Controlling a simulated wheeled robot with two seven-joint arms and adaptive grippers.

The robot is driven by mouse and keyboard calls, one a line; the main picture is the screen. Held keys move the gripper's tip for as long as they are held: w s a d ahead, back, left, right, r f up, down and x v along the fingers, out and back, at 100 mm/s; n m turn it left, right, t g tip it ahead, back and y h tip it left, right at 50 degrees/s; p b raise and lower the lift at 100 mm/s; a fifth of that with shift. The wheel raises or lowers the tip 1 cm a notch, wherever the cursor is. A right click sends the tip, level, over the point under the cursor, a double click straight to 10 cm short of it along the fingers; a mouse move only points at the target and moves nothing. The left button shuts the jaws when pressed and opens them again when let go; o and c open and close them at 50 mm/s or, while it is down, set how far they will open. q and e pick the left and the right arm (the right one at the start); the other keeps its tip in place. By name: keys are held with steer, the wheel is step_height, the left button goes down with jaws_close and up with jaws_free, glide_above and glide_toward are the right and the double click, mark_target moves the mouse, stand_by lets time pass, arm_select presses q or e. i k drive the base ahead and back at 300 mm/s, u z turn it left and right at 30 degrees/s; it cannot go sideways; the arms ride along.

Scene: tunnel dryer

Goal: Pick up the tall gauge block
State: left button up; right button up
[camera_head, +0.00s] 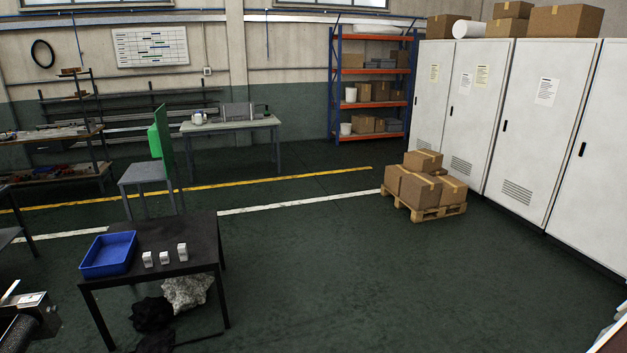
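Three small white blocks stand in a row on the black table at the lower left in the head view. The right one looks the tallest and is taken as the tall gauge block (182,252). The middle block (164,258) and the left block (148,259) look shorter. All three stand apart from one another, near the table's front edge.
A blue open tray (108,254) sits on the black table (195,231), left of the blocks. A pale sack (187,292) and dark bundles (152,314) lie under the table. A pallet (436,213) with cartons stands farther right. The floor between is clear.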

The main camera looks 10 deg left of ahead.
mark_target(183, 252)
steer(key=i, duration=0.85)
steer(key=u, duration=1.35)
steer(key=i, duration=2.75)
steer(key=u, duration=1.6)
steer(key=i, duration=1.2)
steer(key=z, duration=2.05)
